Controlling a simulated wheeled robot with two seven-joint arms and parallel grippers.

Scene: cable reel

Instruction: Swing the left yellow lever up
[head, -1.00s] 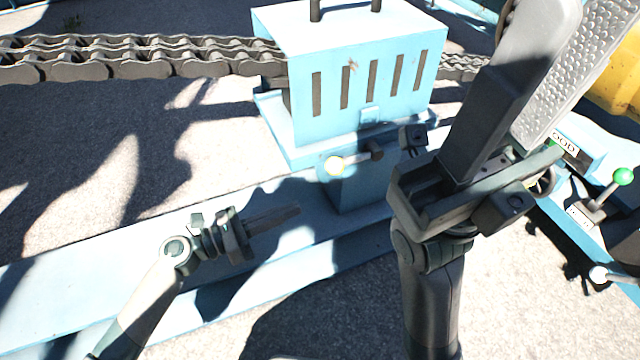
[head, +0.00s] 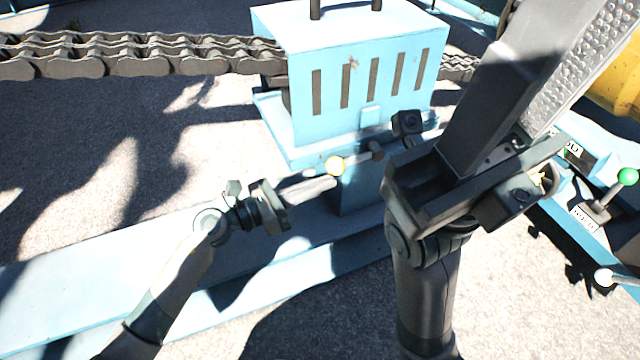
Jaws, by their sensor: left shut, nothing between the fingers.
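The left lever (head: 357,158) juts to the left and slightly down from a dark pivot on the blue housing. Its round knob (head: 335,166) looks almost white in the sun, with a yellow rim. My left gripper (head: 332,184) is shut and empty, its fingertips just below the knob in the picture; I cannot tell whether they touch it. My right gripper (head: 548,65) is close to the camera, its dark finger and bumpy-padded finger apart. It hides part of the machine behind it, where a bit of yellow (head: 540,178) shows.
The blue slotted housing (head: 345,90) stands behind the lever, with a heavy chain (head: 130,58) running left from it. A blue beam (head: 100,270) lies below my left gripper. At right are a green-knobbed lever (head: 627,176), a white knob (head: 603,277) and a yellow drum (head: 617,85).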

